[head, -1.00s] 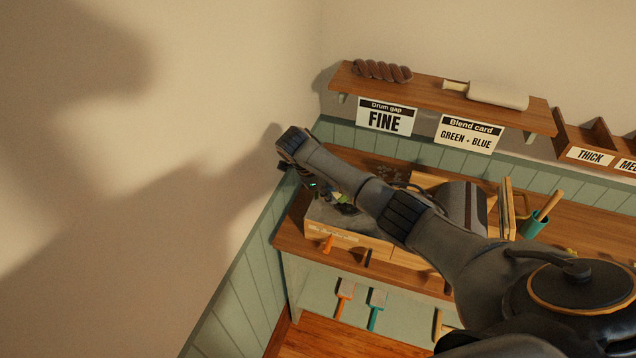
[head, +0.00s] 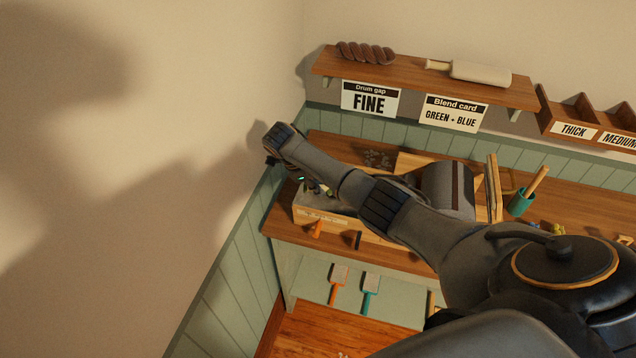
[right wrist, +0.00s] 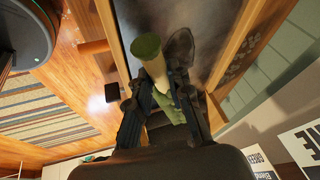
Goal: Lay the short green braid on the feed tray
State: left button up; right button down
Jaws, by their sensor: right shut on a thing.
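My right gripper (right wrist: 160,92) is shut on the short green braid (right wrist: 146,48) in the right wrist view. The braid has green ends and a pale middle; its green end sticks out beyond the fingers. Beneath it is the dark grey feed tray (right wrist: 194,14) between wooden side rails. I cannot tell whether the braid touches the tray. In the head view my right gripper (head: 312,186) is low over the wooden carder at the bench's left end, mostly hidden by my arm. The braid is barely visible there. My left gripper is not in view.
The carder's drum (head: 446,190) is right of the tray. A teal cup (head: 521,202) stands farther right. The wall is close on the left.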

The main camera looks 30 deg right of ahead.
notch_tip(320, 180, down, 2)
jog(key=shift+f+b, duration=0.25)
jog(key=shift+b, duration=0.4)
jog(key=shift+f+b, duration=0.4)
jog(key=shift+f, duration=0.2)
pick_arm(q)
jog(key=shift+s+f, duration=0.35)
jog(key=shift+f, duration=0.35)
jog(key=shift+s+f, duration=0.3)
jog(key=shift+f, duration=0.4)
pick_arm(e)
jog(key=shift+f, duration=0.1)
jog(key=c, duration=1.1)
grip_release()
jog(key=shift+c, duration=0.2)
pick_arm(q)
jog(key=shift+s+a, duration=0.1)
pick_arm(e)
jog(key=shift+a, duration=0.1)
jog(key=v, duration=0.7)
jog(key=shift+r, duration=0.25)
